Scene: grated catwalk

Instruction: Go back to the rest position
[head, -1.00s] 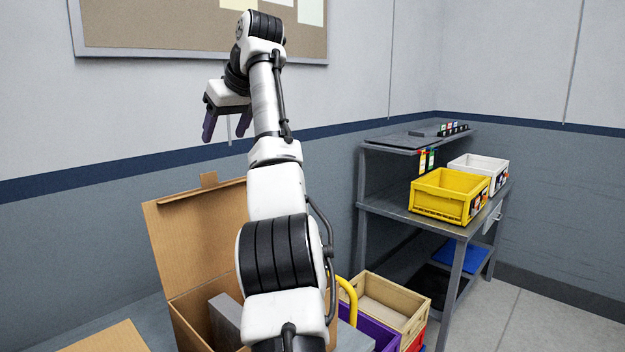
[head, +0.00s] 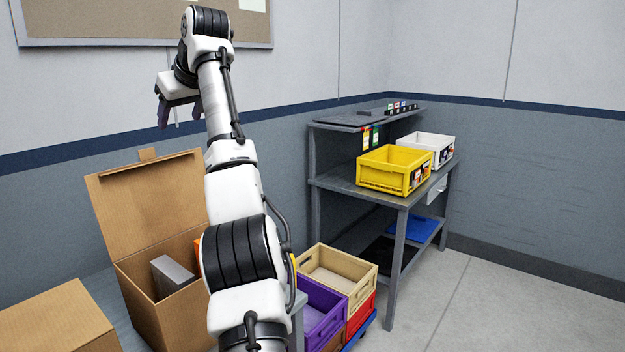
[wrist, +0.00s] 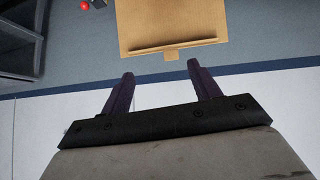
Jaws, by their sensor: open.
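My gripper (head: 178,110) is raised at the upper left of the head view, in front of the wall and above the open cardboard box (head: 145,215). Its two dark purple fingers point down and stand apart with nothing between them. In the wrist view my gripper (wrist: 160,88) also shows open and empty, with the box's cardboard flap (wrist: 172,25) beyond the fingertips. The arm is bent upward, and its lower links hide part of the box.
A grey block (head: 172,274) is inside the box. A second cardboard box (head: 60,315) is at lower left. Purple (head: 322,312) and tan (head: 340,272) crates sit right of my arm. A workbench (head: 345,183) holds yellow (head: 395,170) and white (head: 430,148) bins. Floor at right is clear.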

